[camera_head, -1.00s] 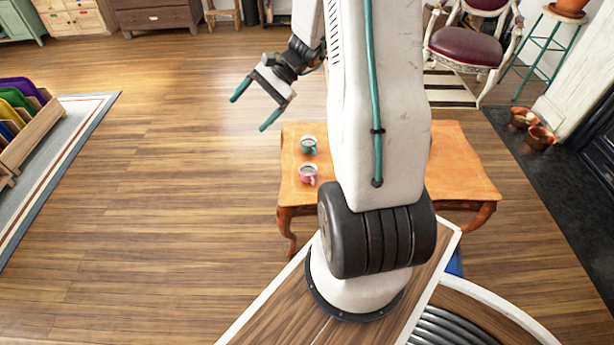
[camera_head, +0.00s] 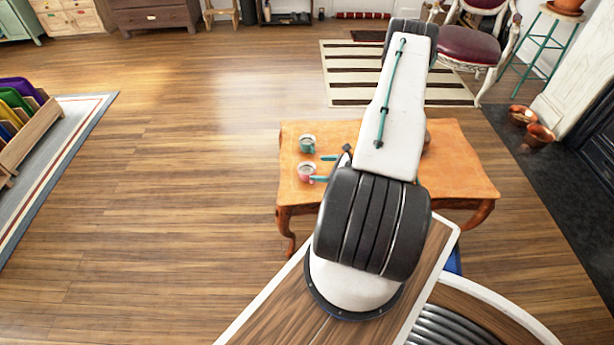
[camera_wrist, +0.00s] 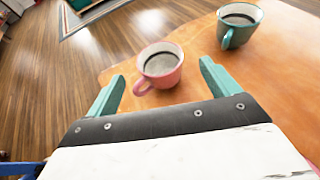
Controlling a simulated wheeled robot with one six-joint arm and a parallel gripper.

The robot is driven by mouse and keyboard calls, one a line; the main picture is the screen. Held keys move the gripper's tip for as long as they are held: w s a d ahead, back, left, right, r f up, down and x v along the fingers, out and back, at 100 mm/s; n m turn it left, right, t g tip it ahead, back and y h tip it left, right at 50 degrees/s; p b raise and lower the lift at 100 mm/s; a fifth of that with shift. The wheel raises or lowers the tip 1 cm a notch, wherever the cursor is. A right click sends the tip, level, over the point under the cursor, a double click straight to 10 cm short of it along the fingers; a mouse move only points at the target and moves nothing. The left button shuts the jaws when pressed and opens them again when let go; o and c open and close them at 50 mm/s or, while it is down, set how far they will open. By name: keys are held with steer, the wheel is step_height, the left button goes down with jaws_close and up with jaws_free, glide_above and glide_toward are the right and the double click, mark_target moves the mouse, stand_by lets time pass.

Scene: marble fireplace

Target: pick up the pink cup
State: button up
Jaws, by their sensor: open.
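The pink cup (camera_head: 306,172) stands upright on the orange wooden table (camera_head: 455,165), near its left edge, with dark liquid showing inside. In the wrist view the pink cup (camera_wrist: 160,66) is just ahead of my gripper, with its handle turned toward the lower left. My gripper (camera_wrist: 157,80) is open, its teal fingers to either side of the cup's near side, and nothing is held. In the head view the teal fingertips (camera_head: 324,168) show just right of the cup; the rest of the gripper is mostly hidden behind my arm.
A teal cup (camera_head: 307,144) stands behind the pink one on the table; it also shows at upper right in the wrist view (camera_wrist: 239,25). A chair (camera_head: 470,45) and striped rug (camera_head: 345,75) are beyond the table. Open floor lies to the left.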

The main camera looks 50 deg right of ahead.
mark_target(300, 169)
steer(key=x, duration=0.6)
steer(key=shift+w+a+f, duration=0.15)
steer(key=shift+w+f, duration=0.05)
steer(key=shift+f, duration=0.05)
steer(key=c, duration=1.1)
